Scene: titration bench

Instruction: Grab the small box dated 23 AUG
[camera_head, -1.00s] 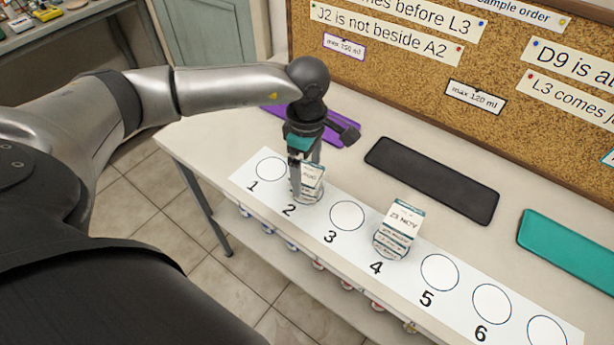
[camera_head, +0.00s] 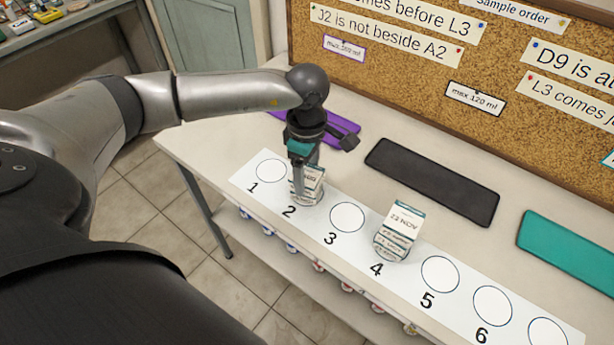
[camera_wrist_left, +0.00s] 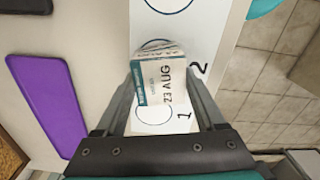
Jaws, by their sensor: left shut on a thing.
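The small white box with a teal edge, dated 23 AUG (camera_wrist_left: 165,84), is between the fingers of my left gripper in the left wrist view. In the head view this box (camera_head: 311,180) is at circle 2 of the numbered strip, partly hidden by the gripper. My left gripper (camera_head: 304,188) is shut on it, pointing down; it also shows in the left wrist view (camera_wrist_left: 164,92). A second small box, dated 23 NOV (camera_head: 403,220), stands at circle 4. My right gripper is not in view.
The white numbered strip (camera_head: 323,234) runs along the table's front edge, with circles 1, 3, 5 and 6 empty. Behind it lie a purple mat (camera_head: 345,124), a black mat (camera_head: 432,181) and a teal mat (camera_head: 572,248). A corkboard (camera_head: 400,70) stands at the back.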

